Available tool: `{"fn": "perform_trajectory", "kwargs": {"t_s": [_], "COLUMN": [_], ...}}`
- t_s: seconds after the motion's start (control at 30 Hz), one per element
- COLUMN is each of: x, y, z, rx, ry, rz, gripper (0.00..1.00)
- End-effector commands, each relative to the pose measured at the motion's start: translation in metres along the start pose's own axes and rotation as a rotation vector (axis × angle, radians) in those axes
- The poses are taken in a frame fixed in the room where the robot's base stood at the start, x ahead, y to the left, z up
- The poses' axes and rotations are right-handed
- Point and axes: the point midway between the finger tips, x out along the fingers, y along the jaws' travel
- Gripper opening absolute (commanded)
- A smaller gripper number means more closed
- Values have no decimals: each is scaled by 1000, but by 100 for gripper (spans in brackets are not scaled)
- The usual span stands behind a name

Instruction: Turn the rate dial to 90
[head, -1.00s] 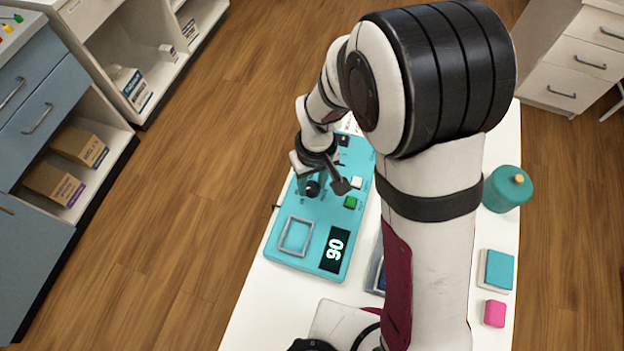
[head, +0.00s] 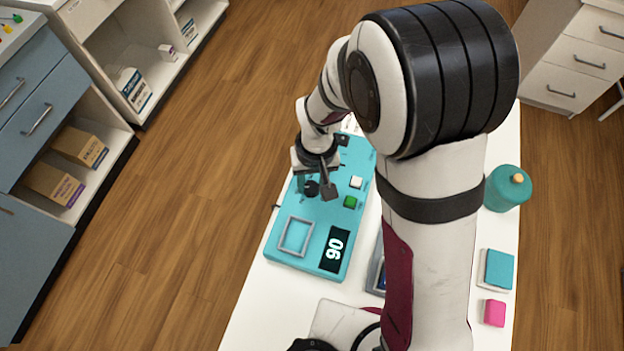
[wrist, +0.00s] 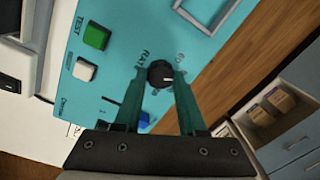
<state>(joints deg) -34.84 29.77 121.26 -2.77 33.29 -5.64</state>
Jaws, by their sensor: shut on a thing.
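The rate dial (wrist: 160,74), a round black knob with a white mark, stands on the teal panel (wrist: 120,70) beside the printed word RATE. My gripper (wrist: 158,80) is shut on the dial, with one teal finger on each side of it in the wrist view. In the head view my gripper (head: 315,187) is over the dial (head: 311,188), which is partly hidden. The panel's display (head: 335,249) appears to read 90, turned sideways.
A green TEST button (head: 350,202) and a white button (head: 356,182) sit close beside the dial. A raised square frame (head: 295,237) is on the panel. A teal jar (head: 508,188) and a pink block (head: 494,313) stand on the white table to the right.

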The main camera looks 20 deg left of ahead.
Motion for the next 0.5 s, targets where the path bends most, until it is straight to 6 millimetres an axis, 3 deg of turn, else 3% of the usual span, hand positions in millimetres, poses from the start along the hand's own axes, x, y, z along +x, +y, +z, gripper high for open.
{"fn": "perform_trajectory", "kwargs": {"t_s": [0.03, 0.07, 0.2, 0.5], "x": [-1, -1, 0, -1], "y": [0, 0, 0, 0], "z": [0, 0, 0, 0], "rx": [0, 0, 0, -1], "ry": [1, 1, 1, 1], "rz": [-1, -1, -1, 0], "gripper": [0, 43, 69, 70]}}
